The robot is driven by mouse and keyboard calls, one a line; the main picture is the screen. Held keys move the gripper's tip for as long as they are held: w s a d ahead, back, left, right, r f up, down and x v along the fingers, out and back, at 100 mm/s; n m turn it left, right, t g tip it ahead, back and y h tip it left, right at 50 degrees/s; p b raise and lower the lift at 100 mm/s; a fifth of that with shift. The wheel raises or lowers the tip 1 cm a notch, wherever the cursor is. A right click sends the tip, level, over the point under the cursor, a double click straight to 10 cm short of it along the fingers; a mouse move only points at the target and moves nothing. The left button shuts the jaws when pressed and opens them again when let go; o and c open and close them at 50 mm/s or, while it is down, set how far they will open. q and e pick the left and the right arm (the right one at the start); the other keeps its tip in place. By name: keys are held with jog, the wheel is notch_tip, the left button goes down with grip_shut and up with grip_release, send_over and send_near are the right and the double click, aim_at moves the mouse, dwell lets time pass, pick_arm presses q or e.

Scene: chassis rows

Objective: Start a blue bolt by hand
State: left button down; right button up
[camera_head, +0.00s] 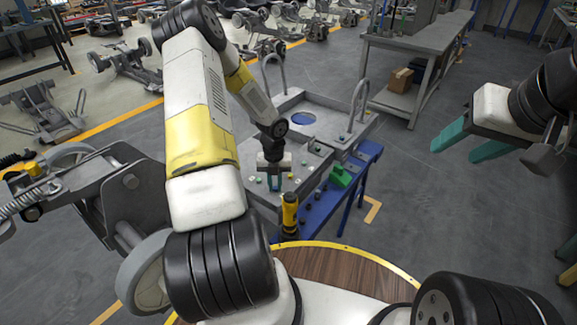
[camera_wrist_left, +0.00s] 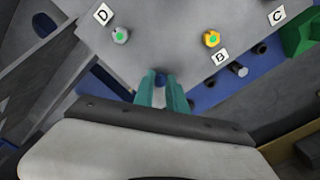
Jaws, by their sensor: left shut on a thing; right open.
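My left gripper (camera_head: 274,184) reaches down over the front of the grey chassis plate (camera_head: 247,158). In the left wrist view its teal fingers (camera_wrist_left: 163,92) are shut on a small blue bolt (camera_wrist_left: 161,80), mostly hidden between the fingertips. The fingers are at the plate's near edge; I cannot tell whether the bolt touches the plate. My right gripper (camera_head: 470,143) is open and empty, in the air at the right.
The plate stands by a blue bench (camera_head: 318,205) carrying a green block (camera_head: 340,175) and loose dark parts. A yellow-and-black tool (camera_head: 290,214) stands upright in front. A round wooden top (camera_head: 345,275) is nearer.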

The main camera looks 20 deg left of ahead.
pick_arm(q)
jog(key=shift+m, duration=0.9)
jog(key=c, duration=1.3)
grip_release()
notch_tip(320, 180, up, 8)
jog(key=shift+f, duration=0.1)
